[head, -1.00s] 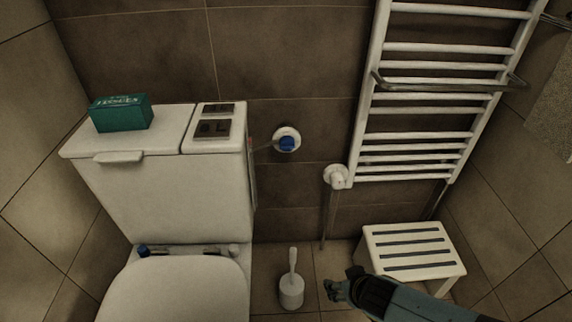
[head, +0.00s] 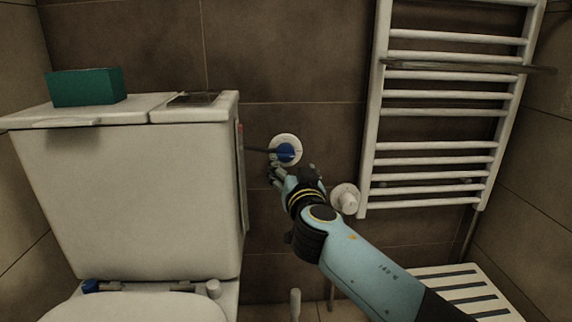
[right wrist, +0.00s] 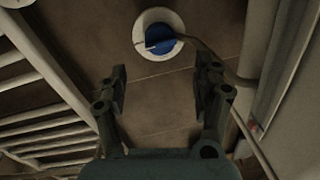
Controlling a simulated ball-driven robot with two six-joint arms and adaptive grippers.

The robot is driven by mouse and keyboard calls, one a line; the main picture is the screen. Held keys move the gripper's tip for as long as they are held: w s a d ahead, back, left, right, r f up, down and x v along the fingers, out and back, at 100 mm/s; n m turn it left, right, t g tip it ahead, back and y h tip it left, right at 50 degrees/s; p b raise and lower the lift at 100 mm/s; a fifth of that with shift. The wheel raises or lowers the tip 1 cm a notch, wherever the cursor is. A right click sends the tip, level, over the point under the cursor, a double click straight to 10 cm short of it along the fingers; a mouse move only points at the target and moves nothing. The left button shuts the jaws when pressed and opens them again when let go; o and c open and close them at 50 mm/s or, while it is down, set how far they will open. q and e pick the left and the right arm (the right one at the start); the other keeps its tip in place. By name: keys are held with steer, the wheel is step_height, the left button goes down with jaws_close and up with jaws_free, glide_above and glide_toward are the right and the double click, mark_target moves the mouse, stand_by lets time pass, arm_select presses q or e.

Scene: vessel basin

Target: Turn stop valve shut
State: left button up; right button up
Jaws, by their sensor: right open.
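The stop valve is a blue knob (head: 286,152) on a round white wall plate (head: 294,141), right of the toilet tank. A thin pipe runs from it to the tank. In the right wrist view the blue knob (right wrist: 160,38) lies ahead of the fingers, at the top of the picture, with clear space between. My right gripper (head: 276,170) is just below the valve in the head view. In the right wrist view my right gripper (right wrist: 160,85) is open, with nothing between its fingers. My left gripper is not in view.
The toilet tank (head: 130,200) stands left of the valve, with a green box (head: 87,87) on top. A white radiator valve (head: 346,199) and towel radiator (head: 440,131) are to the right. A white slatted stool (head: 455,290) and a brush handle (head: 295,304) are below.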

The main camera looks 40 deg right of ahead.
mark_target(287, 155)
steer(key=x, duration=1)
steer(key=shift+b, duration=0.3)
steer(key=shift+a, duration=0.1)
steer(key=c, duration=1.2)
